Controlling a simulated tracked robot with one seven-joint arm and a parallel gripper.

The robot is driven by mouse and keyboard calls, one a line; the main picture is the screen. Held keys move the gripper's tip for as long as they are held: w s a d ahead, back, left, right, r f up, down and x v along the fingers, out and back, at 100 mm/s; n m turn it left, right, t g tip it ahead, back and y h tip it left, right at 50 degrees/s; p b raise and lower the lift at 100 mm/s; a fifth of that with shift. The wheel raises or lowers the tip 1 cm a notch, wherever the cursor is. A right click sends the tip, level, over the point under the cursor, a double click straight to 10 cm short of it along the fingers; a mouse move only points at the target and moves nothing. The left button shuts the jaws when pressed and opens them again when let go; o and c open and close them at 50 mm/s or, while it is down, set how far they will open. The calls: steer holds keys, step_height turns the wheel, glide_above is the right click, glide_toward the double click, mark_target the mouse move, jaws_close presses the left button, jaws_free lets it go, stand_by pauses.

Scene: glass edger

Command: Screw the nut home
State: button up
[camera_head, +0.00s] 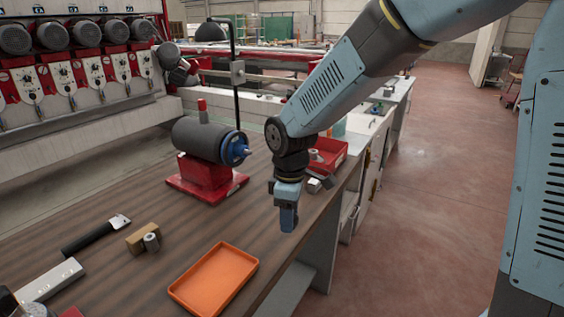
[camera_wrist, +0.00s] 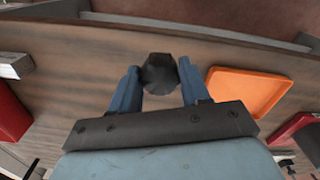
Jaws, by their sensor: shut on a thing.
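My gripper (camera_wrist: 160,85) is shut on a dark, six-sided nut (camera_wrist: 160,72), which sits between the two blue fingertips in the wrist view. In the head view my gripper (camera_head: 288,222) points down above the right edge of the bench, and the nut cannot be made out there. A grey cylinder unit (camera_head: 205,140) on a red base stands to the left of the gripper, with a blue round hub (camera_head: 234,149) on its right end. The gripper is apart from it. I cannot tell which thread the nut fits.
An orange tray (camera_head: 214,278) lies empty at the bench's near edge. A red bin (camera_head: 328,154) and small metal parts (camera_head: 316,185) are behind the gripper. Open floor is right.

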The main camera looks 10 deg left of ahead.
steer(key=shift+a, duration=0.1)
